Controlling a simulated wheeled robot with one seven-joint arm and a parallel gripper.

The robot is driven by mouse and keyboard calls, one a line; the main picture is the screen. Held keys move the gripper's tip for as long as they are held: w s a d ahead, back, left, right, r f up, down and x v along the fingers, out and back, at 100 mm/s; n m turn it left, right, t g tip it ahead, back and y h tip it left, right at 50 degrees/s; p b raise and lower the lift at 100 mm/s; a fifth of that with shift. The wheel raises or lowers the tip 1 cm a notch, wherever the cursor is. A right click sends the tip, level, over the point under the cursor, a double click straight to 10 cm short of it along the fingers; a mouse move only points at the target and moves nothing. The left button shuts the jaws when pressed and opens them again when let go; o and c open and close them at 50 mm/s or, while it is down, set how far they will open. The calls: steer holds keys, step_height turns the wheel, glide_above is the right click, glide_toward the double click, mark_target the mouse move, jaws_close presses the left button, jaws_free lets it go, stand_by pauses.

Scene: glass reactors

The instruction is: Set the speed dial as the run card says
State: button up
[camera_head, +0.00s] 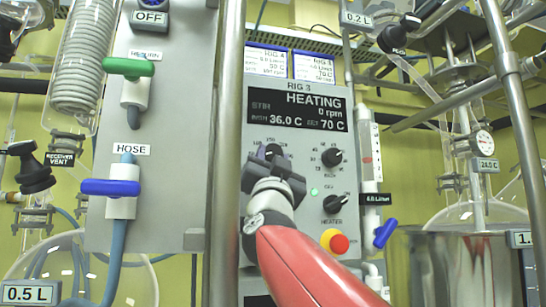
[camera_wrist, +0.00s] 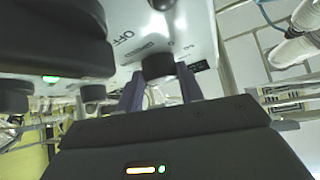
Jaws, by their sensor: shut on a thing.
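The grey control box headed RIG 3 (camera_head: 291,87) stands ahead in the head view. Its display (camera_head: 297,109) reads HEATING, 0 rpm, 36.0 C and set 70 C. My gripper (camera_head: 277,163) is at the upper left black dial (camera_head: 273,150) and partly covers its scale. In the wrist view the dial (camera_wrist: 158,66) sits between my two fingers, which are shut on it; the word OFF shows on the panel beside it. Two run cards (camera_head: 266,60) (camera_head: 313,67) hang above the box; their small print is only partly readable.
An upper right dial (camera_head: 331,157), a heater knob (camera_head: 337,203) and a red stop button on yellow (camera_head: 338,243) are close by. A metal post (camera_head: 225,150) stands just left of my gripper. Blue-handled valve (camera_head: 385,233) and steel vessel (camera_head: 450,267) are at right.

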steer(key=o, duration=1)
steer(key=shift+b, duration=0.3)
steer(key=n+y+b, duration=0.2)
steer(key=n+y, duration=0.1)
steer(key=n, duration=0.1)
steer(key=shift+w+d+f+y+b, duration=0.1)
steer(key=shift+d+f+y+b, duration=0.15)
steer(key=shift+y+b, duration=0.15)
steer(key=n+y, duration=0.4)
steer(key=shift+r+n+g+y, duration=0.3)
steer(key=shift+r+g, duration=0.1)
steer(key=shift+d+n+y+p, duration=0.1)
steer(key=shift+n+y+p, duration=0.3)
steer(key=shift+n, duration=0.1)
